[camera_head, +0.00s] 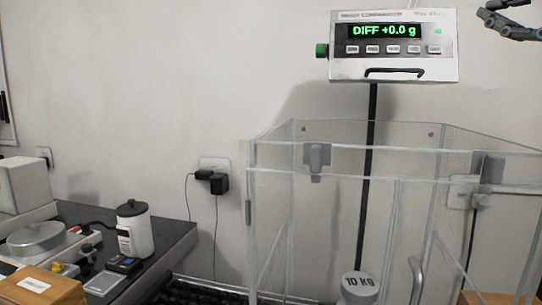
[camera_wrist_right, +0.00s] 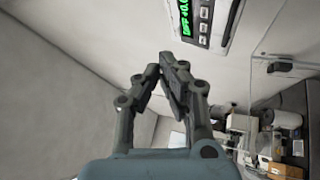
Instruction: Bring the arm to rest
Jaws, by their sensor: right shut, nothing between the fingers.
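My right gripper (camera_head: 492,22) shows at the top right corner of the head view, raised beside the weighing display (camera_head: 395,68). In the right wrist view the right gripper (camera_wrist_right: 163,66) has its fingertips together with nothing between them. It is in the air, apart from the display (camera_wrist_right: 222,22) in that view. The display reads "DIFF +0.0 g" in green. My left gripper is in neither view.
A clear-walled enclosure (camera_head: 262,160) stands below the display, with a 10 KG weight (camera_head: 360,286) inside. A dark table (camera_head: 172,243) at the left holds a white canister (camera_head: 134,232), a round-pan scale (camera_head: 36,238) and a wooden box (camera_head: 42,290).

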